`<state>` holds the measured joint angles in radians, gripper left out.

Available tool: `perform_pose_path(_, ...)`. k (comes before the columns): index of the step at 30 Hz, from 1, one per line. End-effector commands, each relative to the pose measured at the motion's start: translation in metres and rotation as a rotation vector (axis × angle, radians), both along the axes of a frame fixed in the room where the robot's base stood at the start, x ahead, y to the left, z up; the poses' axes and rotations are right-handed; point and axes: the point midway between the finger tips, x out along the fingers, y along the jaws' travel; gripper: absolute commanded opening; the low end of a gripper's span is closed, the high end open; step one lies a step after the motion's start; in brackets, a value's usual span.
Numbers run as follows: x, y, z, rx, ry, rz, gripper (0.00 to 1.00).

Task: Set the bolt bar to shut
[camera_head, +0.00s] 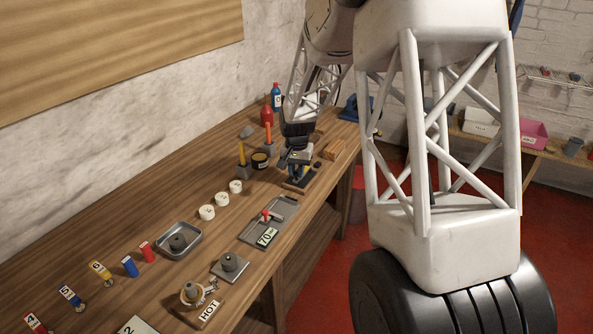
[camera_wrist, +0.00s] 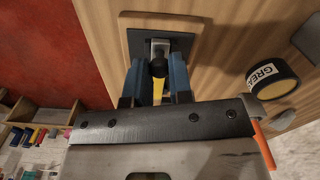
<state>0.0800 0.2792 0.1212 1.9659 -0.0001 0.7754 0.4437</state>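The bolt bar is most likely the pale metal piece (camera_wrist: 160,46) on a dark plate (camera_wrist: 182,44) in the wrist view, with a black and yellow knob (camera_wrist: 158,68). My gripper (camera_wrist: 156,68) has its two blue fingers apart, one on each side of the knob. A small gap seems to show beside the left finger, so the knob does not look clamped. In the head view my gripper (camera_head: 298,170) is low over the same dark plate (camera_head: 301,186) near the bench's front edge and hides most of the bolt. Its setting cannot be read.
A black tin (camera_head: 260,161), also in the wrist view (camera_wrist: 272,78), and candle-like orange and yellow sticks stand behind the gripper. A wooden block (camera_head: 333,149) lies to its right. A panel with a red lever and a 70 label (camera_head: 267,237) lies in front.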

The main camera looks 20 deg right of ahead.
Motion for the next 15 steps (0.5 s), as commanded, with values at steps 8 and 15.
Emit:
perform_pose_path(8, 0.0, 0.0, 0.0, 0.0, 0.0, 0.0, 0.0)
perform_pose_path(15, 0.018, -0.018, 0.001, 0.0, -0.001, -0.002, 0.0)
